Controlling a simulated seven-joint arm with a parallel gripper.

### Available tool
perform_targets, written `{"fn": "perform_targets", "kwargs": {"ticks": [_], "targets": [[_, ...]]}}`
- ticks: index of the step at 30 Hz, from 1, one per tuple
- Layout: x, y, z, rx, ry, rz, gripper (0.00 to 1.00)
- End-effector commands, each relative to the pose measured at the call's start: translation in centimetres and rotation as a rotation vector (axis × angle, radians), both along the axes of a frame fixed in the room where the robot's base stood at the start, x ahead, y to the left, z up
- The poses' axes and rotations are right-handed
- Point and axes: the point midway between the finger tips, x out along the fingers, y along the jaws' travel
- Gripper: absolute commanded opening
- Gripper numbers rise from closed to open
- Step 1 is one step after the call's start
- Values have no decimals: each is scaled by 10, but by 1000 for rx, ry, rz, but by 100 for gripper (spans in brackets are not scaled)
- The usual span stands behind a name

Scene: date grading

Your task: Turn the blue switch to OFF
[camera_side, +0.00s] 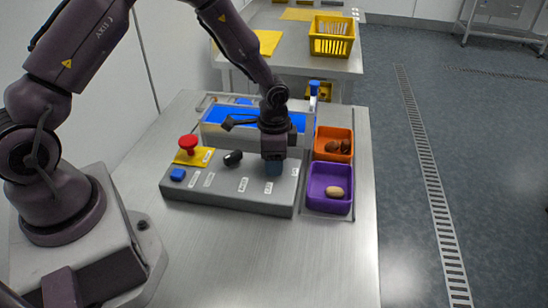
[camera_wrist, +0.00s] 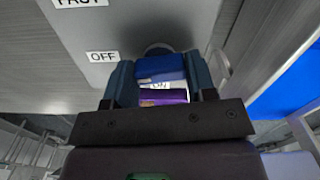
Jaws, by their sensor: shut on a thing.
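The blue switch (camera_wrist: 160,66) sits between the two dark blue-grey fingers of my gripper (camera_wrist: 161,78) in the wrist view. My gripper is shut on it. In the side view, my gripper (camera_side: 274,167) points down at the right part of the grey control panel (camera_side: 222,192), and its fingers hide the switch. The OFF label (camera_wrist: 103,57) is to the left of the fingers in the wrist view. The ON label (camera_wrist: 160,86) shows partly between them. I cannot tell which label the switch points to.
The panel also bears a red mushroom button (camera_side: 188,144), a blue button (camera_side: 177,175) and a black knob (camera_side: 233,158). An orange tray (camera_side: 320,134) and a purple tray (camera_side: 316,203) holding dates are close on the right.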

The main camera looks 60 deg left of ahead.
Motion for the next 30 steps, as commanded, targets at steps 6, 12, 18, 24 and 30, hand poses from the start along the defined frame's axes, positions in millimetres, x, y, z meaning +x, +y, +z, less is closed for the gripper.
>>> {"fn": "perform_targets", "kwargs": {"ticks": [6,12,18,24,30], "targets": [[0,0,1,0,2,-119,27],[0,1,1,2,2,-180,27],[0,1,1,2,2,-201,27],[0,1,1,2,2,-203,27],[0,1,1,2,2,-202,65]]}}
